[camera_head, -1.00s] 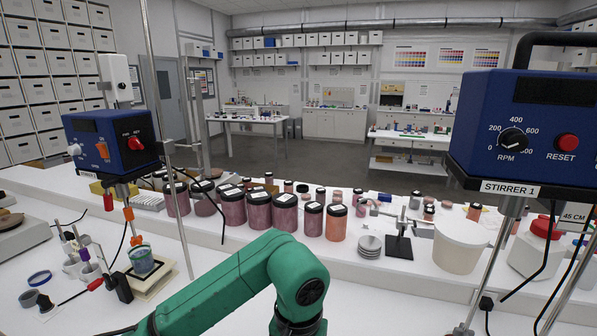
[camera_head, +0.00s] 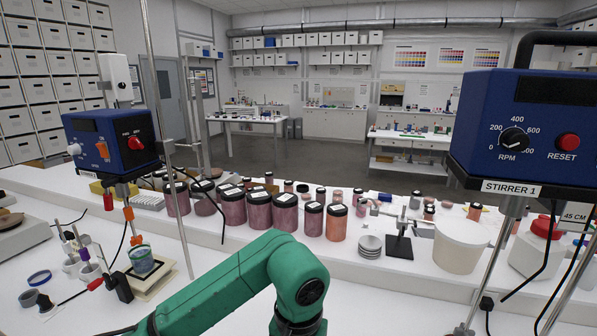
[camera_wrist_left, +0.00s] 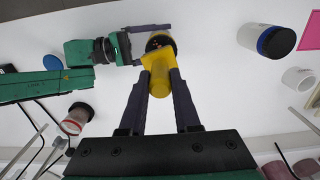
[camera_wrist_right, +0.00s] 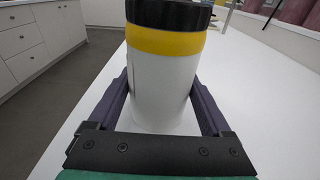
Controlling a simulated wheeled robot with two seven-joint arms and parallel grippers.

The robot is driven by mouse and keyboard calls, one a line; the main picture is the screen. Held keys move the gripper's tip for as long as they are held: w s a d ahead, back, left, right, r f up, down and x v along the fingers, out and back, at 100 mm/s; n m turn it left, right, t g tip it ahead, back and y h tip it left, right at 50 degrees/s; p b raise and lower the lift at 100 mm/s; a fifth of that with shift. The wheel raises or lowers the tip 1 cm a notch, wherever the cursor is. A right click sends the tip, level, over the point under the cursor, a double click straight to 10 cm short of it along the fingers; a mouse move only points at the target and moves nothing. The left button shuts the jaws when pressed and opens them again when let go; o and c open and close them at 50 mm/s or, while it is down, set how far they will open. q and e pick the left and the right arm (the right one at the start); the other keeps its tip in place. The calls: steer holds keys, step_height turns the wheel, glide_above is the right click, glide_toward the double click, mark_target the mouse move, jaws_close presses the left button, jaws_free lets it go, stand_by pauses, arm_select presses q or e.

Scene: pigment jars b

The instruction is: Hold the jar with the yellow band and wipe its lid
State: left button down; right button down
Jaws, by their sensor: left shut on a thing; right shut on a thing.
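The jar with the yellow band (camera_wrist_right: 165,75) is pale, with a black lid (camera_wrist_right: 168,14) cut off by the top of the right wrist view. My right gripper (camera_wrist_right: 162,105) is shut on its body below the band, and the jar stands upright between the fingers. In the left wrist view my left gripper (camera_wrist_left: 159,76) is shut on a yellow piece (camera_wrist_left: 159,72), perhaps a cloth or pad. It overlaps the near part of the dark lid (camera_wrist_left: 158,41); I cannot tell if it touches. Both grippers and the jar are out of the head view.
A jar with a blue band (camera_wrist_left: 274,40), a white cup (camera_wrist_left: 298,79) and a jar with a red band (camera_wrist_left: 76,119) stand around the left wrist view. Several pigment jars (camera_head: 258,212) line the bench's back. Stirrer 1 (camera_head: 525,135) stands at right.

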arm_select(q)
steer(key=shift+f, duration=0.1)
arm_select(e)
steer(key=shift+s+d+f, duration=0.1)
steer(key=shift+s+f, duration=0.1)
steer(key=shift+f, duration=0.2)
arm_select(q)
steer(key=shift+a+f, duration=0.1)
steer(key=shift+f, duration=1.4)
steer(key=shift+f, duration=0.6)
steer(key=shift+a, duration=0.15)
